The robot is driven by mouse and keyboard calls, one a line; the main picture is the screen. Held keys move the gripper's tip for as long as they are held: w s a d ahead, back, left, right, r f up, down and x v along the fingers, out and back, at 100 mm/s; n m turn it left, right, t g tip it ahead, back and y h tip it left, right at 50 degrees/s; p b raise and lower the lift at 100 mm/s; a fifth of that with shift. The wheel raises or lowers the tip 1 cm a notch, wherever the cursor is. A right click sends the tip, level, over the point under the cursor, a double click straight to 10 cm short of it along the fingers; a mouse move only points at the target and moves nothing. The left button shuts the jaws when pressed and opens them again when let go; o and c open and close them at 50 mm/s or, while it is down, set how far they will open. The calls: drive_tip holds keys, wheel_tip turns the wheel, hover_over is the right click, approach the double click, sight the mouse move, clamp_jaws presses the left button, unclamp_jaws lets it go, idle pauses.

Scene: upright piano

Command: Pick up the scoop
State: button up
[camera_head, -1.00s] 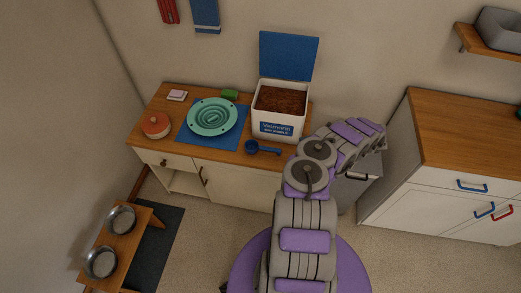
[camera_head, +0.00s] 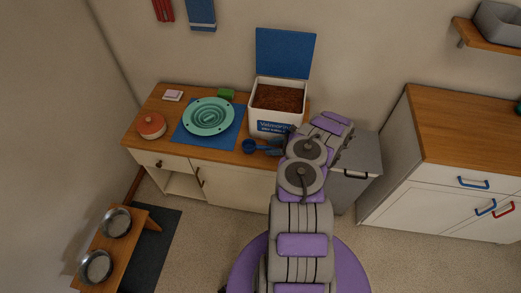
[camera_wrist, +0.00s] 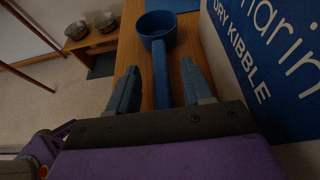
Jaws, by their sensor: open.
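The blue scoop (camera_head: 252,147) lies on the wooden counter in front of the kibble bin. In the wrist view the scoop (camera_wrist: 157,35) has its cup at the top and its handle running down toward me. My gripper (camera_wrist: 158,80) is open, with one finger on each side of the handle and gaps showing between. In the head view my gripper (camera_head: 274,144) is low at the counter's front, at the handle end. The near end of the handle is hidden behind my gripper's body, and I cannot tell the height between fingers and handle.
The white kibble bin (camera_head: 274,117), blue lid raised, stands close to the right of my gripper. A green slow-feeder bowl (camera_head: 209,116) lies on a blue mat (camera_head: 187,137). An orange pot (camera_head: 152,126) sits left. The counter's front edge (camera_head: 180,151) is near.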

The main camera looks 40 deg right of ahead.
sight(260, 148)
drive_tip(key=shift+w+a+f+b, duration=0.3)
drive_tip(key=shift+w+a+f, duration=0.2)
drive_tip(key=shift+w+f, duration=0.3)
drive_tip(key=shift+w+a, duration=0.1)
drive_tip(key=shift+w, duration=0.05)
drive_tip(key=shift+a+r, duration=0.15)
drive_tip(key=shift+a, duration=0.15)
drive_tip(key=shift+c, duration=1.4)
clamp_jaws()
